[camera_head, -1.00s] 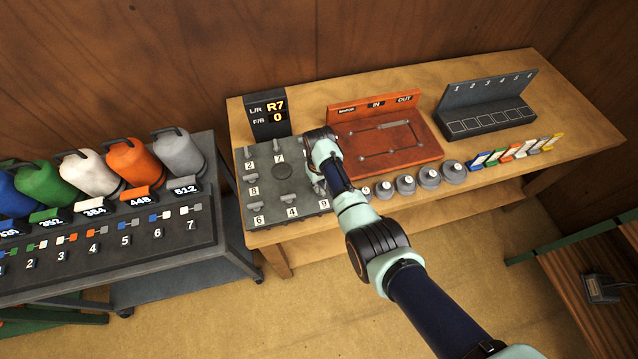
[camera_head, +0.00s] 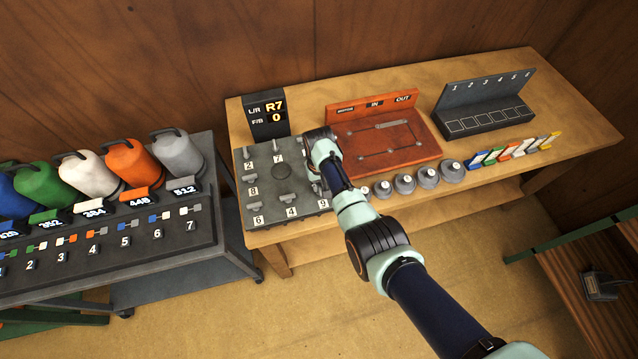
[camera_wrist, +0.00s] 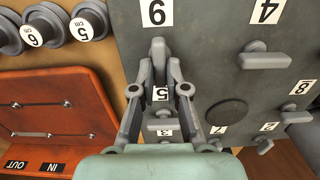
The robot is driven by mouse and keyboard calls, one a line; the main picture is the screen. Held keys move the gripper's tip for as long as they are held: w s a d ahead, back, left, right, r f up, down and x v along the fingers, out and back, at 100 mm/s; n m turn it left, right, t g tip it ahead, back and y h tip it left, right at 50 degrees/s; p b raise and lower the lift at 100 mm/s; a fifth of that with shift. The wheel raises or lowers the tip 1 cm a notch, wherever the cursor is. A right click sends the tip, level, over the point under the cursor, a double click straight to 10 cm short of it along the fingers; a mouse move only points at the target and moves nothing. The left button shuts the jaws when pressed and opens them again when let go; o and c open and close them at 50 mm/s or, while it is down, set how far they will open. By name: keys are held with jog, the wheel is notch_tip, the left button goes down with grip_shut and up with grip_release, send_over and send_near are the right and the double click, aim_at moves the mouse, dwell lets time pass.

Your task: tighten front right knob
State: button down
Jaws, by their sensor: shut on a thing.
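The grey levelling plate (camera_head: 270,220) carries grey wing knobs with number labels and lies at the left of the bench. Its front right knob (camera_wrist: 158,50) is by the label 9, which also shows in the head view (camera_head: 322,203). My gripper (camera_wrist: 161,70) is pointed down over this knob, with its fingers closed in around it. The fingertips cover part of the knob, so its exact turn angle is hard to tell. In the head view my arm hides most of the plate's right side. The display (camera_head: 268,114) behind the plate reads L/R R7 and F/B 0.
Knob 4 (camera_wrist: 265,57) stands next to the gripped one. The red board (camera_head: 415,155) and several grey cylinders (camera_head: 428,177) are close on the right. A dark numbered rack (camera_head: 490,105) stands farther right. A cart with coloured jugs (camera_head: 130,160) is at left.

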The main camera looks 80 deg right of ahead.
aim_at(319, 186)
jog(key=c, duration=1.2)
grip_release()
jog(key=shift+r, duration=0.15)
notch_tip(319, 186, up, 12)
jog(key=shift+f, duration=0.1)
